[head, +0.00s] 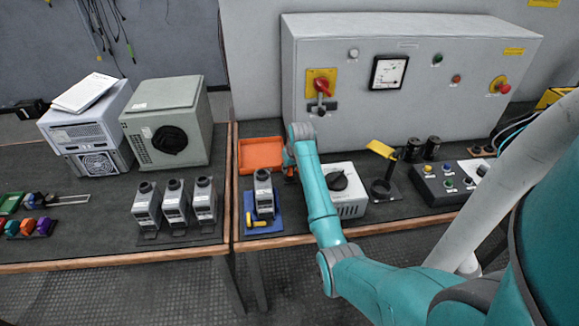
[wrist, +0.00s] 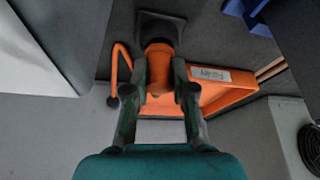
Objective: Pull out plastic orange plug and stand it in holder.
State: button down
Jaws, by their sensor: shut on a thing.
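An orange plug (wrist: 158,58) shows in the wrist view between the two fingers of my gripper (wrist: 160,76), which is shut on it. The plug's far end is over or against a dark square block (wrist: 153,22); I cannot tell whether it is seated in it. A thin orange loop (wrist: 119,65) with a dark end hangs beside the plug on the left. In the head view my gripper (head: 289,158) is mostly hidden behind my arm, just right of the orange tray. A small orange patch (head: 291,172) shows below it, probably the plug.
The orange tray (head: 260,154) has a labelled wall (wrist: 210,75). A blue stand (head: 264,224) holds a grey device in front. A white box with a black knob (head: 341,190) stands right of my arm. The large grey cabinet (head: 420,75) rises behind.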

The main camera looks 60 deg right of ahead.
jog(key=shift+f, duration=0.35)
jog(key=c, duration=0.9)
grip_release()
jog(key=shift+r, duration=0.1)
jog(key=v, duration=1.1)
jog(key=shift+s+a+r, duration=0.1)
jog(key=shift+s+r, duration=0.1)
jog(key=shift+r, duration=0.15)
